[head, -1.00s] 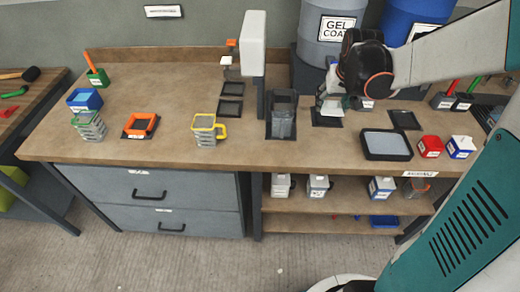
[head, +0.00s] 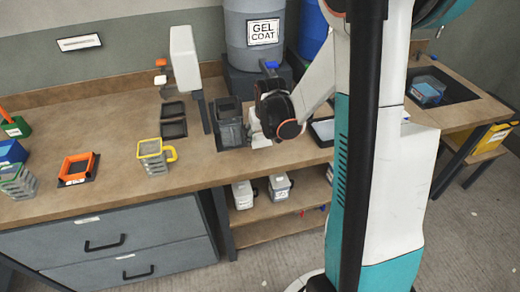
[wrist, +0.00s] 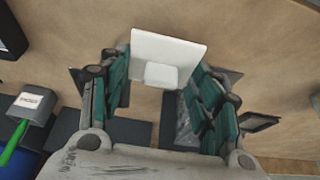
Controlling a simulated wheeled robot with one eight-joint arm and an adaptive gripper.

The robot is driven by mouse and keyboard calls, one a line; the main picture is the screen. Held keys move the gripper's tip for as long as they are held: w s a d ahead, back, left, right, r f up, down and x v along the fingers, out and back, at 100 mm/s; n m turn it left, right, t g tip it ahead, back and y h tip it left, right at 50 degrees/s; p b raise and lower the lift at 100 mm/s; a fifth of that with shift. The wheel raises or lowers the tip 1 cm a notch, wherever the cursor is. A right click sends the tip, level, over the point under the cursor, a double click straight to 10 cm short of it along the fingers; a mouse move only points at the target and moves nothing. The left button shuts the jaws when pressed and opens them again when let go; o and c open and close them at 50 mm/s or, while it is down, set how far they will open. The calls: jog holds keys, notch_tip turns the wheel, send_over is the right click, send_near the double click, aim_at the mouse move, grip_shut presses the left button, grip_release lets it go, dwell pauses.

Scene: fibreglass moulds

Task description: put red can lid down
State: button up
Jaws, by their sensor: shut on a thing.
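My gripper (wrist: 160,90) has its green-padded fingers on either side of a white square lid-like plate (wrist: 178,46) with a raised block in its middle, and is shut on it. No red shows on this plate. In the head view my gripper (head: 261,130) is low over the bench, just right of the dark grey basket (head: 230,130). There the plate cannot be told apart from the gripper. The red can is hidden behind my arm in the head view.
The bench (head: 110,195) holds a yellow mug-like frame (head: 153,155), an orange frame (head: 77,168) and dark square mats (head: 173,129). A white post (head: 186,65) and the gel coat drum (head: 252,40) stand behind.

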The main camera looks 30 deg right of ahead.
aim_at(261, 142)
jog(key=shift+f+b, duration=0.7)
jog(key=shift+f, duration=1.95)
jog(key=o, duration=1)
jog(key=shift+f, duration=0.1)
jog(key=shift+s+r, duration=0.1)
jog(key=shift+r, duration=0.35)
jog(key=p+v, duration=0.3)
jog(key=v, duration=0.8)
jog(key=shift+s+p, duration=0.2)
jog(key=shift+p, duration=0.15)
jog(key=shift+a+r, duration=0.1)
jog(key=shift+r, duration=0.05)
